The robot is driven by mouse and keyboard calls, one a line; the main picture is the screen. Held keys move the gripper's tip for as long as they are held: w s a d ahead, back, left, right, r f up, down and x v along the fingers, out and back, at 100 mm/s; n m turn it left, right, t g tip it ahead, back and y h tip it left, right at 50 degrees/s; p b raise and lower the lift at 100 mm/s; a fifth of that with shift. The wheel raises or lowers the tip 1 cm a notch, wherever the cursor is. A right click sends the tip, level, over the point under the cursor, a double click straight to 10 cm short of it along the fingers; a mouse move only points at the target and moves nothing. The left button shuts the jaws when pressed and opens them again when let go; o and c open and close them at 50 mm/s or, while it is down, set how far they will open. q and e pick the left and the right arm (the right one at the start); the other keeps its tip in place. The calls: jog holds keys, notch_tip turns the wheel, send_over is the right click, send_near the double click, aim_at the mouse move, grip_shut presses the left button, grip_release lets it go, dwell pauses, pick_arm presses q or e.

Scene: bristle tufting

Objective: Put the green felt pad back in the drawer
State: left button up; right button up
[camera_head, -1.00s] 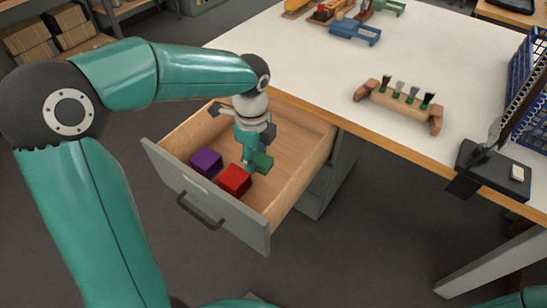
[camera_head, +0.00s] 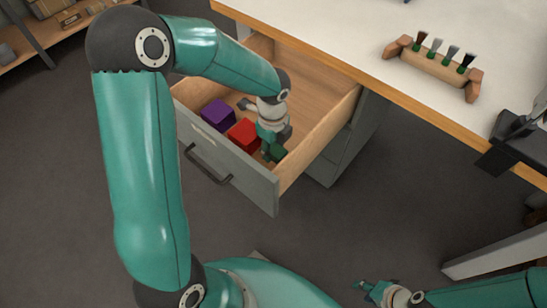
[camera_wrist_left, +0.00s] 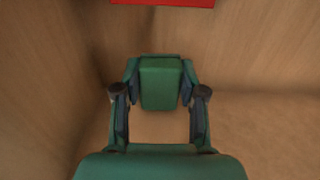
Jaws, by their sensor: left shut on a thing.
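The green felt pad (camera_head: 275,152) is a dark green block inside the open drawer (camera_head: 236,168), near its front right corner. My left gripper (camera_head: 270,146) points down into the drawer and is shut on the pad, partly covering it. In the left wrist view the pad (camera_wrist_left: 160,83) sits between the two fingers of my left gripper (camera_wrist_left: 159,92), with wooden drawer surfaces around it. Whether the pad touches the drawer floor I cannot tell. My right gripper (camera_head: 368,288) is low at the bottom right, away from the drawer; its finger opening is unclear.
A red block (camera_head: 243,135) and a purple block (camera_head: 218,114) lie in the drawer to the left of the pad. The red block (camera_wrist_left: 162,2) shows at the top of the wrist view. A wooden holder with several brushes (camera_head: 433,67) stands on the white table (camera_head: 330,25).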

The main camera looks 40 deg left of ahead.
aim_at(273, 154)
pick_arm(q)
jog(key=shift+f+b, duration=0.55)
jog(key=shift+f, duration=1.5)
jog(key=shift+f, duration=0.1)
jog(key=o, duration=1.1)
jog(key=shift+r, duration=0.6)
notch_tip(273, 154, up, 11)
jog(key=p, duration=0.3)
